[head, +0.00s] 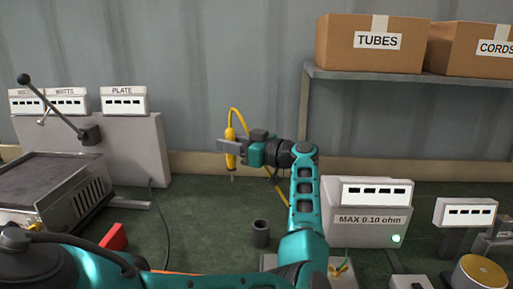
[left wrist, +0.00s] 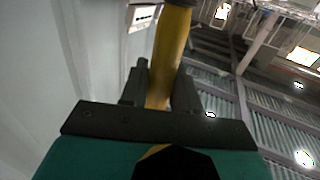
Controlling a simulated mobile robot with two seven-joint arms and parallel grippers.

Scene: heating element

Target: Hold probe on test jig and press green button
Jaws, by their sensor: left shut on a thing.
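My left gripper (head: 232,147) is shut on the yellow probe (head: 230,136) and holds it upright in the air, its thin tip pointing down. The probe also shows between the fingers in the left wrist view (left wrist: 171,58). A yellow cable loops from the probe's top behind my arm. The grey meter box marked MAX 0.10 ohm (head: 372,222) stands to the right, with a lit green round button or lamp (head: 396,238) at its lower right. Green and yellow leads (head: 341,269) show at the bottom centre, beside my arm; I cannot tell what they join. My right gripper is not in view.
A dark open cup (head: 260,233) stands on the green bench below the probe. At left are a hot plate (head: 45,185), a grey panel with displays (head: 135,140) and a red block (head: 113,237). A shelf (head: 400,78) bears boxes.

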